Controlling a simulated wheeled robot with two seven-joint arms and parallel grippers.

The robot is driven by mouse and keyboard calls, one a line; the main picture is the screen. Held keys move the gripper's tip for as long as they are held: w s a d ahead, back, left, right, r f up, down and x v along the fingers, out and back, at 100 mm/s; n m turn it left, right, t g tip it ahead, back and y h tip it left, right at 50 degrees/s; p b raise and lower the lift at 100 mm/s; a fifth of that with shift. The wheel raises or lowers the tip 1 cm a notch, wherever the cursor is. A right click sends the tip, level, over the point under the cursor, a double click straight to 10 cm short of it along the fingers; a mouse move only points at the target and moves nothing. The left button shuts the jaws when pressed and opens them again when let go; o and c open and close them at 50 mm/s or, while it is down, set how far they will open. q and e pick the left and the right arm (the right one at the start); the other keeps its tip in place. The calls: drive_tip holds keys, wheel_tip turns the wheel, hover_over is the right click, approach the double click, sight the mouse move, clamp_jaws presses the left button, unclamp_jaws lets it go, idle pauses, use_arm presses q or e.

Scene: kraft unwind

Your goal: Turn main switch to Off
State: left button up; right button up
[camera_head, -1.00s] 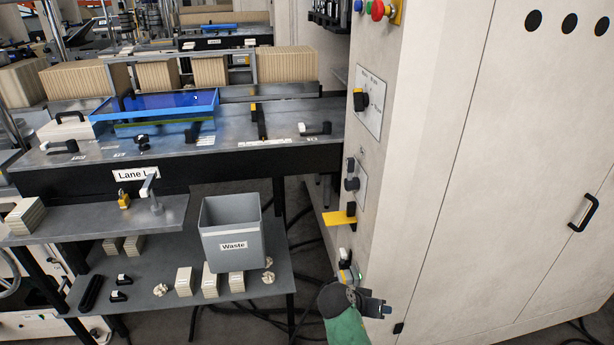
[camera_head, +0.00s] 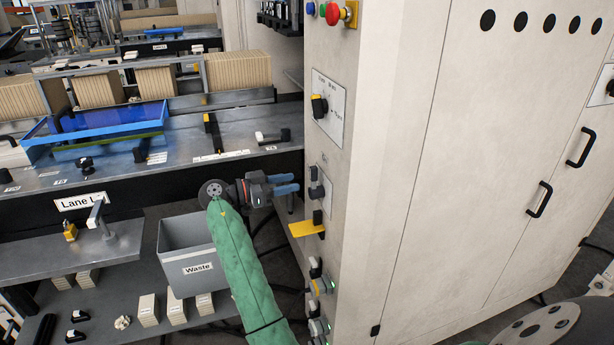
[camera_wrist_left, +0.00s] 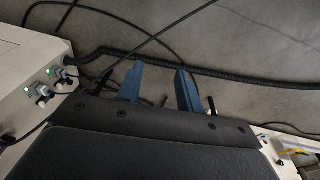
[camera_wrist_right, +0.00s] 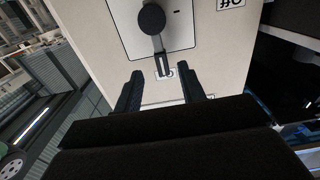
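The pale cabinet (camera_head: 400,140) carries a panel with a black rotary knob (camera_head: 319,106) and printed positions too small to read. Below it is a smaller plate with a black handle switch (camera_head: 317,191); I cannot tell by label which is the main switch. In the right wrist view, a black round knob with a stem (camera_wrist_right: 152,20) lies ahead of the open, empty fingers (camera_wrist_right: 161,92). My left gripper (camera_wrist_left: 158,88) is open and empty above the floor.
A yellow bracket (camera_head: 307,228) sticks out below the lower switch, with plugs with green lights (camera_head: 320,287) under it. A red stop button (camera_head: 333,14) is above. Black cables cross the floor (camera_wrist_left: 250,60).

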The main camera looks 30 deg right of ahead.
sight(312, 179)
drive_tip(key=p+x, duration=0.1)
drive_tip(key=x, duration=0.2)
drive_tip(key=p+x, duration=0.2)
drive_tip(key=x, duration=0.2)
drive_tip(key=shift+r, duration=0.25)
use_arm(q)
wheel_tip(312, 179, down, 13)
drive_tip(key=shift+a, duration=0.25)
use_arm(e)
drive_tip(key=shift+d+f, duration=0.1)
drive_tip(key=shift+d, duration=0.25)
use_arm(q)
drive_tip(key=shift+f, duration=0.1)
drive_tip(key=shift+s, duration=0.15)
use_arm(e)
clamp_jaws()
